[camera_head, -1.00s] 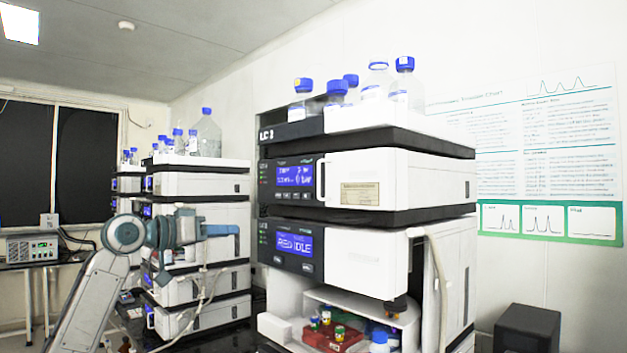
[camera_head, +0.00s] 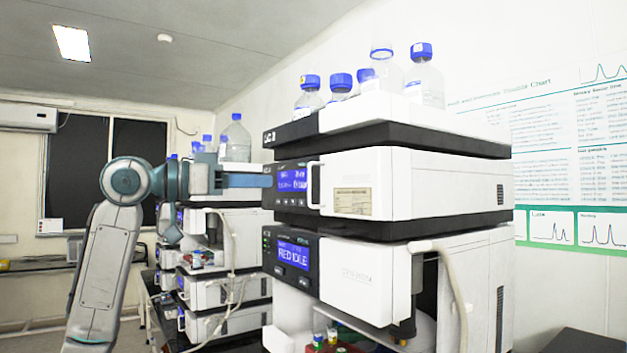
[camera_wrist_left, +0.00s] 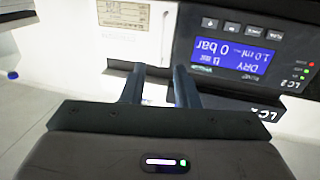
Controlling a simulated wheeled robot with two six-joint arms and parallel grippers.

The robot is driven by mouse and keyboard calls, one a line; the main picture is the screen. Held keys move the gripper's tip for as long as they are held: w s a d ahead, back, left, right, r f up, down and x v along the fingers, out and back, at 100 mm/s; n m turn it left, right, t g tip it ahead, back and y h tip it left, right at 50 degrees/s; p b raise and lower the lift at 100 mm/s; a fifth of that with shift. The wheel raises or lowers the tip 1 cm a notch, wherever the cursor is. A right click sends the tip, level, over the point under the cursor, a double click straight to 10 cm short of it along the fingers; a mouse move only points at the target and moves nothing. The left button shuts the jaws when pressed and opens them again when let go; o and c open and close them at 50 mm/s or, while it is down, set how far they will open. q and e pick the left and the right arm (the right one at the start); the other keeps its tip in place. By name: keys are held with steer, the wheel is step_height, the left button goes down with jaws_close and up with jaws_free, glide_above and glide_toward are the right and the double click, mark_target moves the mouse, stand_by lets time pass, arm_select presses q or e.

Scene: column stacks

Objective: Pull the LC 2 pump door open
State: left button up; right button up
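The LC 2 pump is the upper module of the near stack, with a blue display (camera_head: 292,180). Its white door (camera_head: 390,180) looks closed and bears a beige label. The door's white upright handle (camera_head: 314,186) is at its left edge, right of the display. My left gripper (camera_head: 268,181) reaches in from the left, its fingertips near the display panel. In the left wrist view the picture is upside down; my left gripper (camera_wrist_left: 160,72) is open, fingers apart, with the handle (camera_wrist_left: 166,38) just beyond the gap. Contact cannot be told. My right gripper is not in view.
Blue-capped bottles (camera_head: 424,80) stand in a tray on top. Below is another module with a "RED IDLE" display (camera_head: 294,254) and a hanging tube (camera_head: 452,280). A second stack (camera_head: 232,290) stands behind my left arm. A wall chart (camera_head: 560,160) is at right.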

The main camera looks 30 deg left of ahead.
mark_target(343, 184)
arm_select(q)
steer(key=p+x, duration=0.3)
steer(key=x, duration=0.6)
steer(key=shift+p, duration=0.4)
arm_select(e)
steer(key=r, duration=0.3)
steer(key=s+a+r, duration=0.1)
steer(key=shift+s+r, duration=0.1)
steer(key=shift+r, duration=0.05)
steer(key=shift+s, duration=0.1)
arm_select(q)
jaws_close()
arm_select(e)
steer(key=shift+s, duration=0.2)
